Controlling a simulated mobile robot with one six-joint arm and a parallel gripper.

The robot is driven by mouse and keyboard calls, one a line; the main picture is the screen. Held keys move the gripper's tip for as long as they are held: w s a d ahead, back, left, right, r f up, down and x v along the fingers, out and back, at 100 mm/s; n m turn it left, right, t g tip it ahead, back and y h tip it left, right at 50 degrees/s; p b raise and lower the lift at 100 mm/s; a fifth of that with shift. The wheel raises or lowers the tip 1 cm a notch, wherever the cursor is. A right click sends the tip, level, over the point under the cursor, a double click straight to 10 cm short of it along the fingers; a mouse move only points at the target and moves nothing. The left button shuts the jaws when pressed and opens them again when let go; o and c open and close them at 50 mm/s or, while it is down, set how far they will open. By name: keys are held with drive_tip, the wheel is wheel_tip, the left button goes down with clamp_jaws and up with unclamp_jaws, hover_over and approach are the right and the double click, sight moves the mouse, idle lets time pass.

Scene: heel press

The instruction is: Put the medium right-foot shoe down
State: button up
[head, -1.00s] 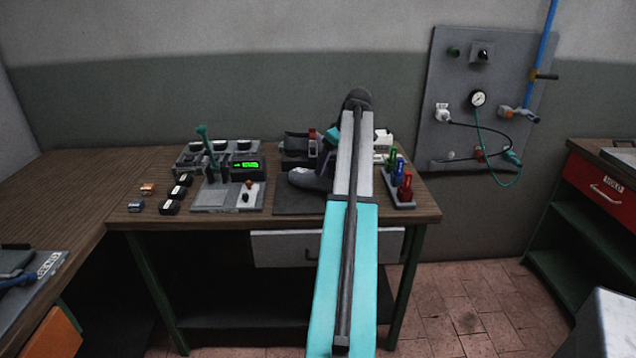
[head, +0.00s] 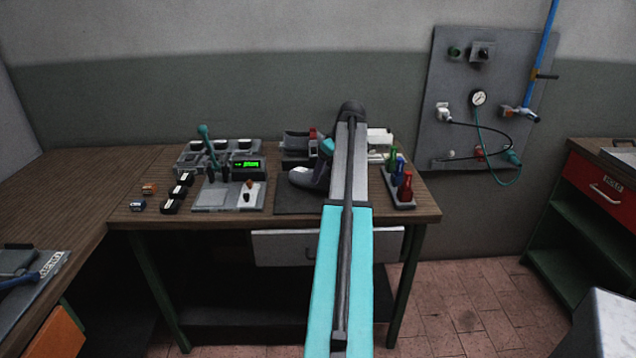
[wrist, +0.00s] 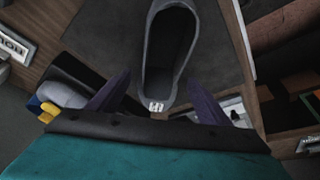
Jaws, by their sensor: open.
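The dark grey shoe (head: 303,177) rests on a dark mat (head: 293,205) on the bench, its toe to the left. My arm covers its right part in the head view. In the wrist view the shoe (wrist: 150,60) shows from above, with its opening and a small white label at the heel. My gripper (wrist: 158,98) is open, one dark purple finger on each side of the heel, with gaps to the shoe. The label is too small to read, so size and foot cannot be told. The fingertips are hidden in the head view.
A console (head: 228,190) with a green lever and lit display stands left of the mat. A rack of coloured bottles (head: 400,188) stands to the right. A dark device (head: 298,146) is behind the shoe. Small blocks (head: 172,205) lie farther left.

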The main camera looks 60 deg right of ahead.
clamp_jaws()
drive_tip(key=shift+r, duration=0.1)
idle(0.3)
drive_tip(key=shift+r+b, duration=0.45)
drive_tip(key=shift+r, duration=1.15)
drive_tip(key=s+a+r+b, duration=0.1)
drive_tip(key=s+a+b, duration=0.1)
drive_tip(key=s+a, duration=0.7)
drive_tip(key=a, duration=0.4)
drive_tip(key=shift+a+r, duration=0.15)
drive_tip(key=shift+r, duration=0.15)
